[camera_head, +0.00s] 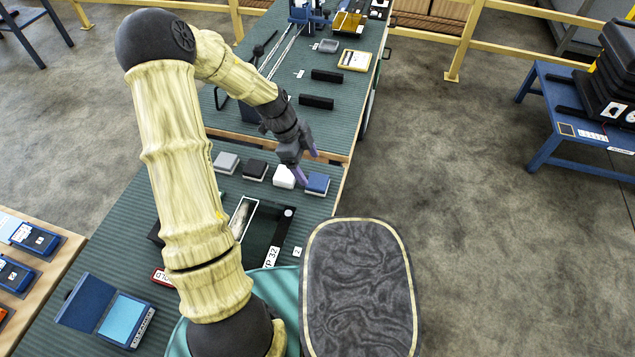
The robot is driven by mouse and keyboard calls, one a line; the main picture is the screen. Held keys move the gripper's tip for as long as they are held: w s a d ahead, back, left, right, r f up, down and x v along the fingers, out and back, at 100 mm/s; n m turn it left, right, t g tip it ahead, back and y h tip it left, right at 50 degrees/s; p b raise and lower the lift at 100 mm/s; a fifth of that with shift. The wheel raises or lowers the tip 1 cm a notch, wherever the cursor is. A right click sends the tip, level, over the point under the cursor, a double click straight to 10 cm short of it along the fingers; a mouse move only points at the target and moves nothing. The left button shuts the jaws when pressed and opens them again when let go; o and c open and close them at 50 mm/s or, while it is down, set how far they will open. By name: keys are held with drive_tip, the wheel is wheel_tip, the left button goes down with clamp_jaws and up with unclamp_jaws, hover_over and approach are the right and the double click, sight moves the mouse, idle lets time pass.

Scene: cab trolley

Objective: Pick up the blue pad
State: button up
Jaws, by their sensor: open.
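The blue pad (318,182) is a small block with a blue top and a pale lower edge. It lies on the dark green ribbed trolley top (190,195), at the right end of a row of pads near the right edge. My gripper (307,163), with purple fingers, is open just above and left of the blue pad. One finger shows close beside the pad's left edge; I cannot tell whether it touches. The gripper appears empty.
A white pad (284,177), a black pad (255,170) and a grey pad (226,162) continue the row leftward. A dark framed tray (262,235) lies in front. An open blue case (88,302) is at lower left. Two black bars (317,102) lie behind the row.

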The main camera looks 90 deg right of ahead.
sight(317, 181)
drive_tip(key=shift+s+a+f, duration=0.1)
drive_tip(key=shift+s+f, duration=0.1)
drive_tip(key=shift+f, duration=0.45)
drive_tip(key=shift+p+x, duration=0.6)
drive_tip(key=shift+x, duration=1.95)
drive_tip(key=c, duration=1.1)
